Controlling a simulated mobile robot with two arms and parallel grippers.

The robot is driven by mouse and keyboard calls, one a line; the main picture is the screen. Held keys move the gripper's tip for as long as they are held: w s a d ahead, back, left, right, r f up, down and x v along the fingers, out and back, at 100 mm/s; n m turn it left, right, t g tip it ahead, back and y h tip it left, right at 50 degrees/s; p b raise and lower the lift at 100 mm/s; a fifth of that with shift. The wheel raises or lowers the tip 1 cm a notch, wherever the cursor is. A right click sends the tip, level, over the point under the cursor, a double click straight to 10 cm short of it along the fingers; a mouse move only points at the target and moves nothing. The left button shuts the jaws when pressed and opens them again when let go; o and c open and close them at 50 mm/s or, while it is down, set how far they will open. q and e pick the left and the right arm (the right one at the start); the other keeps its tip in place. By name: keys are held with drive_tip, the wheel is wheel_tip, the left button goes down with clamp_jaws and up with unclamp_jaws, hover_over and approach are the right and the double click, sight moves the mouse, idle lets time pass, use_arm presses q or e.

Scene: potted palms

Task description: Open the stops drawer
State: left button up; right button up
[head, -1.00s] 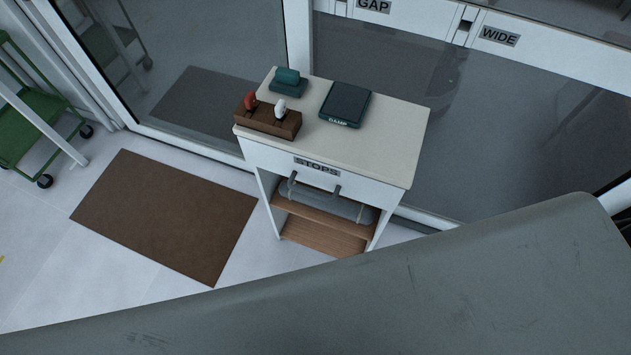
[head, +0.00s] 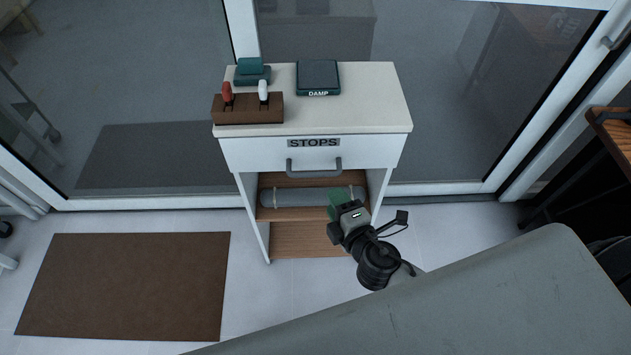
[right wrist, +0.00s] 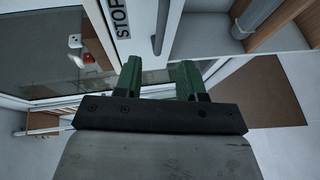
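The stops drawer (head: 240,152) is the white front under the cabinet's pale top, with a STOPS label (head: 314,142) and a grey bar handle (head: 314,168). It looks shut. My right gripper (head: 338,197) is just below and right of the handle in the head view, in front of the open shelf. In the right wrist view its two green fingers (right wrist: 159,77) are apart with nothing between them. The handle (right wrist: 162,28) shows beyond the fingertips, clear of them. My left gripper is not in view.
A brown block (head: 248,115) with a red and a white lever, a teal item (head: 252,72) and a dark DAMP box (head: 318,77) stand on the top. A grey roll (head: 290,197) lies on the shelf below. A brown mat (head: 125,287) lies at left.

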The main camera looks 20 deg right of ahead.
sight(317, 172)
drive_tip(key=p+x, duration=0.1)
drive_tip(key=x, duration=0.9)
drive_tip(key=shift+w+d, duration=0.1)
drive_tip(key=shift+w, duration=0.25)
clamp_jaws()
